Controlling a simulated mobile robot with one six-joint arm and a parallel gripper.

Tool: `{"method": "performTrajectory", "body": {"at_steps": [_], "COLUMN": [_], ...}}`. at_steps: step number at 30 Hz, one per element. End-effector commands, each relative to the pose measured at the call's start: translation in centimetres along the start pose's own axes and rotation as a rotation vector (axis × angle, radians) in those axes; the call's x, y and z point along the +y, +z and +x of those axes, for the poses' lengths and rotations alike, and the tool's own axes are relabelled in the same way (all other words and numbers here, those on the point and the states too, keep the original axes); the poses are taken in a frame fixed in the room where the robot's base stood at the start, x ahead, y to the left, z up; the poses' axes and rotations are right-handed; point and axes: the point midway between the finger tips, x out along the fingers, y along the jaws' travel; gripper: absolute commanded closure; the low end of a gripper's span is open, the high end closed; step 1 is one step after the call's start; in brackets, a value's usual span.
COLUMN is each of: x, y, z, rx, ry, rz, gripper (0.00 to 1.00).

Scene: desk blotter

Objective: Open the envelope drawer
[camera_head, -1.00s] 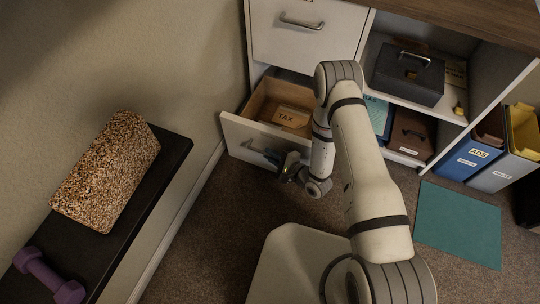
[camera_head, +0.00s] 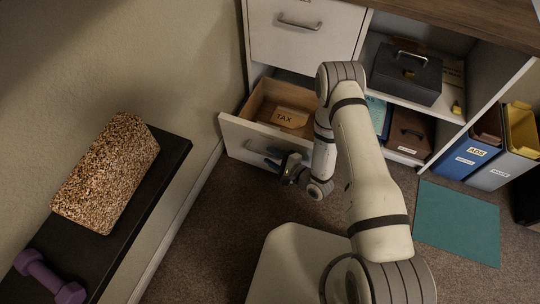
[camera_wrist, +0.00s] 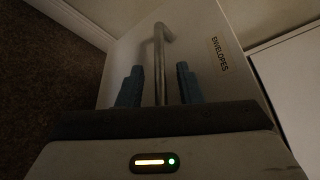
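The envelope drawer (camera_head: 236,136) is the lower white drawer at the left of the cabinet in the head view. It stands well out, showing its wooden inside and a tan item marked TAX. In the wrist view its white front (camera_wrist: 195,60) bears an ENVELOPES label (camera_wrist: 219,53) and a metal bar handle (camera_wrist: 159,60). My gripper (camera_head: 274,158) is at the outside of this front. In the wrist view its blue fingers (camera_wrist: 160,84) are apart, one on each side of the handle, with a gap on both sides. The near end of the handle is hidden by my gripper.
A closed upper drawer (camera_head: 300,30) is above. A dark bench (camera_head: 160,185) with a speckled block (camera_head: 108,172) and purple dumbbell (camera_head: 50,278) runs along the left wall.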

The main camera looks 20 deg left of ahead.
Motion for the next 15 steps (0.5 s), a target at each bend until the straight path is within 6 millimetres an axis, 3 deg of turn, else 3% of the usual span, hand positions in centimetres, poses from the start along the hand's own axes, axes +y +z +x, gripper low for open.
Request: {"method": "performTrajectory", "body": {"at_steps": [9,15], "x": [-0.2,-0.1], "y": [0.0,0.1], "z": [-5.4,-6.8], "rx": [0.006,0.002], "ry": [-0.001,-0.001], "rz": [0.005,0.002], "gripper": [0.67,0.67]}}
